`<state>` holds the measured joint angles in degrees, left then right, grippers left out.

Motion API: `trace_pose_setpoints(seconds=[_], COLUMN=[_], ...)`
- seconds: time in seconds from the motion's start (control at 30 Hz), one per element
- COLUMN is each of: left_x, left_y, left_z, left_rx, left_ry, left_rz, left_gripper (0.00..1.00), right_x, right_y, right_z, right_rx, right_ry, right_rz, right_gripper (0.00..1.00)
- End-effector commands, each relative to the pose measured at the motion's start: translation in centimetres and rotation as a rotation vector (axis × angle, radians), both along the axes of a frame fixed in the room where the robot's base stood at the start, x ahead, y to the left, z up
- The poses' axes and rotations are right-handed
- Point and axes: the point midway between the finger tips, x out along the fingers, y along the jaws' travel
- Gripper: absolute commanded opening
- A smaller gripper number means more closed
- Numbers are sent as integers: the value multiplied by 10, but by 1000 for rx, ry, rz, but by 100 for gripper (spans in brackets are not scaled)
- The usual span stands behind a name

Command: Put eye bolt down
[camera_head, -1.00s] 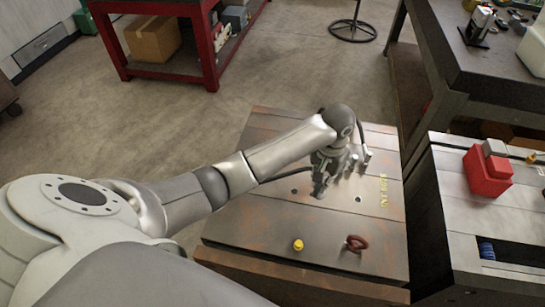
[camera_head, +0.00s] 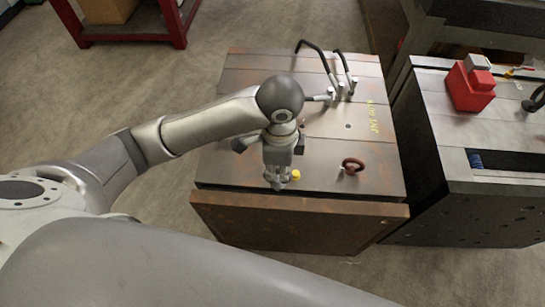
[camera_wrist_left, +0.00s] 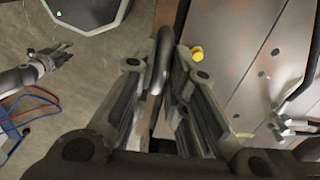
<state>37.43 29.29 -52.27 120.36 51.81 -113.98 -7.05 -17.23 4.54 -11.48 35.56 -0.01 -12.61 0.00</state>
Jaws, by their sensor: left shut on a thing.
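My left gripper (camera_head: 277,184) is over the near edge of the rusty mould base (camera_head: 325,125), beside the yellow plug (camera_head: 296,175). In the left wrist view the gripper (camera_wrist_left: 165,70) is shut on a dark eye bolt (camera_wrist_left: 163,52), seen nearly edge-on between the fingers. Its lower part is hidden, and I cannot tell whether it touches the mould base. A dark red eye bolt (camera_head: 353,164) stands on the mould base to the right. Another gripper (camera_wrist_left: 52,58), apparently my right one, shows small at the left of the wrist view.
Two black-handled clamps (camera_head: 340,70) stand at the back of the mould base. A second base (camera_head: 450,150) at the right carries a red block (camera_head: 470,88). A red table (camera_head: 130,30) is at the back left. Bare floor (camera_head: 165,200) lies left of the mould base.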

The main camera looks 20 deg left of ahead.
Motion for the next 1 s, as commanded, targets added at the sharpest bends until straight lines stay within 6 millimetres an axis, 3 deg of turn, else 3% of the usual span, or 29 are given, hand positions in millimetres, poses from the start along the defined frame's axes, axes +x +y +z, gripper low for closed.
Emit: trace_pose_setpoints(seconds=[0.3,0.5,0.7,0.93,1.0], left_x=[60,84,99,107,106], left_y=[34,47,55,59,59], left_z=[-27,-59,-79,-91,-102], left_rx=[2,2,0,0,0], left_ry=[1,1,-1,-1,2], left_rz=[8,8,6,6,5], left_gripper=[0,0,0,0,0], right_x=[0,1,1,0,0], right_y=[0,0,0,0,0], right_z=[14,19,21,23,25], right_rx=[0,0,0,0,-1], right_ry=[-1,-1,-1,0,0], right_rz=[0,0,0,-1,-1], right_gripper=[40,40,40,40,40])
